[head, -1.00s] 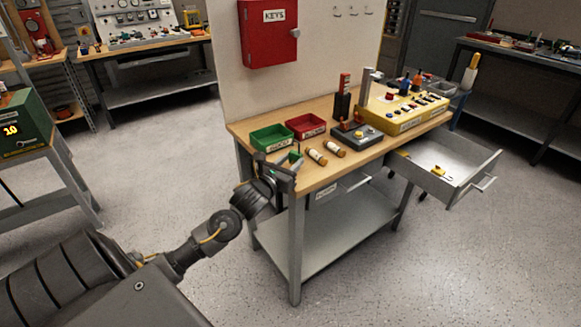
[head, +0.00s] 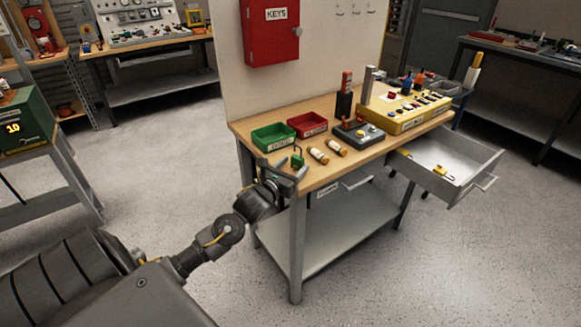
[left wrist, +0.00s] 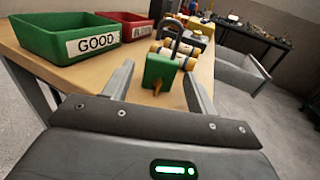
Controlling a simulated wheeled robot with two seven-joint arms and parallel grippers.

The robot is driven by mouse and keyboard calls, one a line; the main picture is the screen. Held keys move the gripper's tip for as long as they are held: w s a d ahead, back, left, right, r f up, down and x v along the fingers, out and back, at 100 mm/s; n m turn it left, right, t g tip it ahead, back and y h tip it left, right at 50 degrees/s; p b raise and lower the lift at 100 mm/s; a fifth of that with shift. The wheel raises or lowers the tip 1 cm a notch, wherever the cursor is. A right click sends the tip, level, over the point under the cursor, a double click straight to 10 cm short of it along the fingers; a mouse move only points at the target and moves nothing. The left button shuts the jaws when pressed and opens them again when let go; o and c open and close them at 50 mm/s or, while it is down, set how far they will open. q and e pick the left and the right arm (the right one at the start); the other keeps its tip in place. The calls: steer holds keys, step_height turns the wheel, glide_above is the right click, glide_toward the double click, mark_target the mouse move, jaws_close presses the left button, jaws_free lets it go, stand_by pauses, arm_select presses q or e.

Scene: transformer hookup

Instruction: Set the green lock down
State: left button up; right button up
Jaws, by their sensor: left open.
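The green lock (head: 297,160) is on the wooden table top near its front left edge. In the left wrist view the green lock (left wrist: 160,72) has a dark shackle pointing up and a brass-coloured piece at its lower front. It appears to stand upright on the table. My left gripper (head: 283,170) is at the table edge just in front of the lock. In the left wrist view its fingers (left wrist: 158,88) are spread apart on either side of the lock, with gaps visible. The right gripper is not in view.
A green bin (head: 272,137) labelled GOOD and a red bin (head: 307,125) stand behind the lock. Two cylinders (head: 319,155) lie to its right. A grey box (head: 358,134) and a yellow panel (head: 405,112) stand farther right. A drawer (head: 445,172) hangs open.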

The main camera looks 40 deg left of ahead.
arm_select(q)
steer(key=shift+r, duration=0.15)
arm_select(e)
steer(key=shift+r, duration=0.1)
arm_select(q)
steer(key=s+d+b, duration=0.1)
steer(key=s, duration=1.1)
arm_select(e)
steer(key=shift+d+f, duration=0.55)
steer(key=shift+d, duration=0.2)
